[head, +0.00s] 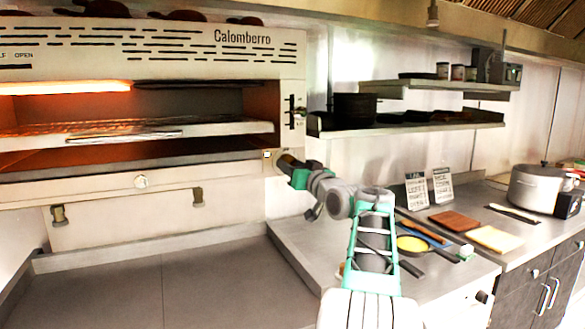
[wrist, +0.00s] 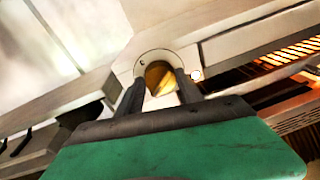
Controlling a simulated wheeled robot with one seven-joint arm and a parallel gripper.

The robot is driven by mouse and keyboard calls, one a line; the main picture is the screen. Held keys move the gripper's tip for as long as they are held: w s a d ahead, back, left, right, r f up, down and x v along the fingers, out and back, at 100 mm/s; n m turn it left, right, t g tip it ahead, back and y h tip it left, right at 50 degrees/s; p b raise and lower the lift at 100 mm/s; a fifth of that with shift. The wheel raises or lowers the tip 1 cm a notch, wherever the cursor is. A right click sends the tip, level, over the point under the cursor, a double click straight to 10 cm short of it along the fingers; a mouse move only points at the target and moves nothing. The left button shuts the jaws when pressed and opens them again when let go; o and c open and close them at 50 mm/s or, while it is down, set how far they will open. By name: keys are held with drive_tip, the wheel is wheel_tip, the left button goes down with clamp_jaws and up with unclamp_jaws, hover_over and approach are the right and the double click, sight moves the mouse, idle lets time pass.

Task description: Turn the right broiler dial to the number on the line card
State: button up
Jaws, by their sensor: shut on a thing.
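The right broiler dial (wrist: 158,74) is a brass-coloured knob in a pale round surround in the wrist view. My gripper (wrist: 160,88) has a dark finger on each side of it and is shut on it. In the head view my gripper (head: 285,160) is at the right end of the broiler's (head: 225,180) front, and it hides the dial. The dial's pointer and numbers cannot be made out.
A pot (head: 538,188) stands at right.

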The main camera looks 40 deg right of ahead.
drive_tip(key=m+h+p, duration=0.1)
drive_tip(key=m, duration=0.6)
drive_tip(key=m+g+h+p, duration=0.1)
drive_tip(key=m+p, duration=0.1)
drive_tip(key=m, duration=0.5)
drive_tip(key=m+h+p, duration=0.1)
drive_tip(key=m+p, duration=0.1)
drive_tip(key=m, duration=0.5)
drive_tip(key=shift+a+r, duration=0.15)
drive_tip(key=shift+a, duration=0.15)
drive_tip(key=shift+m, duration=0.4)
drive_tip(key=o, duration=1.4)
drive_tip(key=shift+g, duration=0.3)
